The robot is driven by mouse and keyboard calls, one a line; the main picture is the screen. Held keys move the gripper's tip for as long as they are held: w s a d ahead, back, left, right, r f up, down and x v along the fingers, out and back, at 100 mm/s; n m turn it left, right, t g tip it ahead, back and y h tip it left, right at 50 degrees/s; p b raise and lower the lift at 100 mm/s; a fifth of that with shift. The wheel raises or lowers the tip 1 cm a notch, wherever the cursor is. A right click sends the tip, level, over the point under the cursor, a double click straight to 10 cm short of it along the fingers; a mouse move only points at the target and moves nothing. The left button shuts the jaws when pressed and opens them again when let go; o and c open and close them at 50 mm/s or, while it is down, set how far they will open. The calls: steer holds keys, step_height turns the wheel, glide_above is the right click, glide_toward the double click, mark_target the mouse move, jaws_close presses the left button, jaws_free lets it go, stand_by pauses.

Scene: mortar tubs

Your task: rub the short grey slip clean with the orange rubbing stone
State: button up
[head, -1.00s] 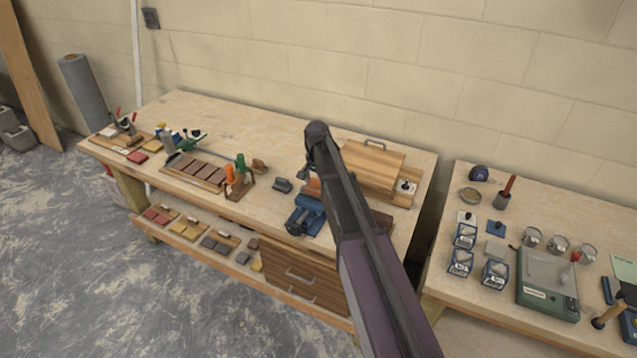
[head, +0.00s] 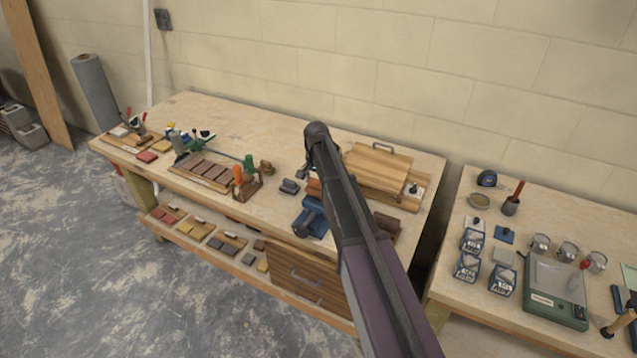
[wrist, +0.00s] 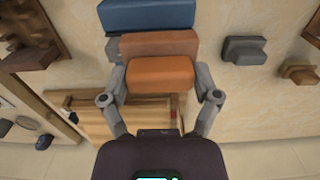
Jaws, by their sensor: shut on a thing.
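My gripper (wrist: 160,85) is shut on the orange rubbing stone (wrist: 160,76), with one finger on each side of it. Just beyond the stone in the wrist view is a brownish-orange block (wrist: 158,43) beside the blue vise (wrist: 148,14); I cannot tell whether stone and block touch. A short grey piece (wrist: 244,50), which looks like the grey slip, lies apart on the bench to the right. It also shows in the head view (head: 289,187), left of the blue vise (head: 309,218). My arm mostly hides the gripper there.
A wooden board with a handle (head: 378,165) lies at the bench's back right. A rack of brown tiles (head: 203,172) and orange- and green-handled tools (head: 244,180) stand left. A gap separates the second bench (head: 455,215). The bench's back middle is clear.

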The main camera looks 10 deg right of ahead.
steer(key=shift+w+a, duration=0.15)
steer(key=shift+a, duration=0.05)
steer(key=shift+w+a, duration=0.9)
steer(key=shift+a, duration=0.2)
steer(key=shift+r, duration=0.15)
step_height(320, 180, up, 6)
steer(key=p, duration=0.6)
step_height(320, 180, up, 3)
steer(key=p, duration=0.3)
stand_by(0.4)
steer(key=shift+s+f, duration=0.2)
steer(key=shift+f, duration=0.05)
stand_by(0.5)
